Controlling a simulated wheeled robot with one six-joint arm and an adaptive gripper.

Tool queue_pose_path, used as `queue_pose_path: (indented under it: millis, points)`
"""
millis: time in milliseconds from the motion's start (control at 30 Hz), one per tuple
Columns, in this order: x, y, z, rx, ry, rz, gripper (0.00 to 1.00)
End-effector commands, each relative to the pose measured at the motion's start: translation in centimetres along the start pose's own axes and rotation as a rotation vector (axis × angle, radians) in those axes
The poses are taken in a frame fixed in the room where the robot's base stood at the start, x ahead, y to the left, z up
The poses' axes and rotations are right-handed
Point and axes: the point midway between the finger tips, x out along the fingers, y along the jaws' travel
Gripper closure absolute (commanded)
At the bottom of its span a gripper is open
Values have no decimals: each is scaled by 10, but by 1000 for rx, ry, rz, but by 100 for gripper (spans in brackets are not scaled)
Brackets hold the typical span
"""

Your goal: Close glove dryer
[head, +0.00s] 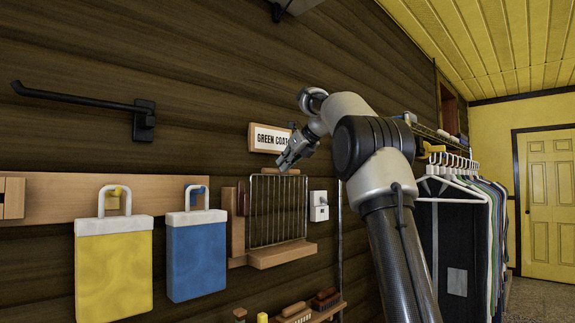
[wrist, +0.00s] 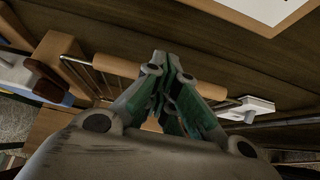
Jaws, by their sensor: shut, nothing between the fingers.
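The glove dryer appears to be the wooden wall unit with a wire grille (head: 277,212) at the middle of the head view. The grille stands roughly upright above a wooden ledge (head: 282,255), with a wooden bar along its top. In the wrist view, this wooden bar (wrist: 118,63) runs behind my fingers, and part of the grille (wrist: 98,82) shows below it. My gripper (head: 284,164) is shut and empty at the grille's top edge, just under the sign. It also shows in the wrist view (wrist: 172,62). I cannot tell whether it touches the bar.
A sign (head: 270,138) hangs just above the dryer and a white box (head: 318,206) is to its right. Blue (head: 197,260) and yellow (head: 113,272) bags hang at left. A clothes rack (head: 460,225) stands at right. A brush shelf (head: 312,312) is below.

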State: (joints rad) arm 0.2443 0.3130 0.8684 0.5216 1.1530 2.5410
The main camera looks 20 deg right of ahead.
Motion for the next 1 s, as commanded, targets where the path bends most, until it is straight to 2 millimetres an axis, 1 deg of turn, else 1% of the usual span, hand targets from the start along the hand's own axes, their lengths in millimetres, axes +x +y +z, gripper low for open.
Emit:
queue_pose_path:
  millis: [333, 467, 567, 800, 900, 1000]
  points:
    - [0, 0, 0, 0, 1, 0, 100]
    - [-6, 0, 0, 0, 0, -1, 100]
    - [-22, -1, 0, -1, -1, -3, 100]
    - [-75, -1, 0, 0, -1, -3, 100]
    - [-94, 0, 0, -1, 0, -2, 100]
    - [-108, -1, 0, 0, 0, -1, 100]
